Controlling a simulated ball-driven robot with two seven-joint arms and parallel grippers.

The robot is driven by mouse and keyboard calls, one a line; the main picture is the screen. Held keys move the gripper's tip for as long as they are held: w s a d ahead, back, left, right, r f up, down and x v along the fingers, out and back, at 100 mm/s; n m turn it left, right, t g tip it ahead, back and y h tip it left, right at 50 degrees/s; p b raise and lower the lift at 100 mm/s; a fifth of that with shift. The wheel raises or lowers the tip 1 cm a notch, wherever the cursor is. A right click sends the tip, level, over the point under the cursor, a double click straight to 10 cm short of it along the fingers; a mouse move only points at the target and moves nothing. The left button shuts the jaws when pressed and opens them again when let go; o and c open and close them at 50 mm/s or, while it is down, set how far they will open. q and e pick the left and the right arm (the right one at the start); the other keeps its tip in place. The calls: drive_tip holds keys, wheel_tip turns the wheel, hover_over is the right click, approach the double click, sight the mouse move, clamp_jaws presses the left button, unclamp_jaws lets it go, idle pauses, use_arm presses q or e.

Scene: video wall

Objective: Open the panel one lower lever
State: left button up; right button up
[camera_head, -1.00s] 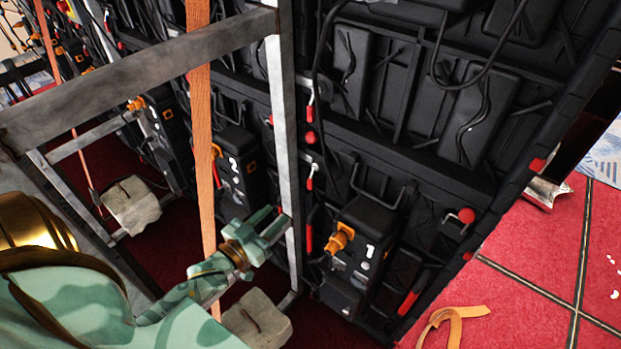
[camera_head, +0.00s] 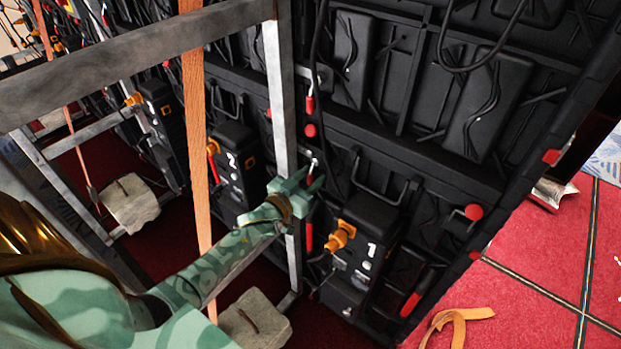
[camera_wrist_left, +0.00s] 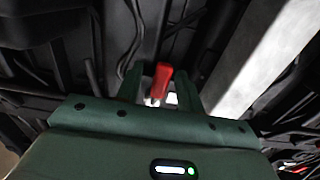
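My left gripper (camera_head: 303,187) reaches from the left past a grey metal post to the back of panel one, beside the box marked 1 (camera_head: 371,250). In the left wrist view its fingers (camera_wrist_left: 158,88) stand apart, with a red lever (camera_wrist_left: 161,80) between them. I see gaps beside the lever, so it does not look clamped. In the head view the gripper largely hides this lever; its silver top end shows just above the fingers. Another red lever (camera_head: 310,104) is higher on the same edge, and a red handle (camera_head: 309,236) hangs below. My right gripper is not in view.
The grey metal frame post (camera_head: 281,100) stands close beside my left gripper. An orange strap (camera_head: 196,130) runs down nearer to me, above a stone-like weight (camera_head: 255,320). Another red handle (camera_head: 411,304) is at the panel's lower right.

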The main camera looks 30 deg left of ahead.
use_arm(q)
clamp_jaws()
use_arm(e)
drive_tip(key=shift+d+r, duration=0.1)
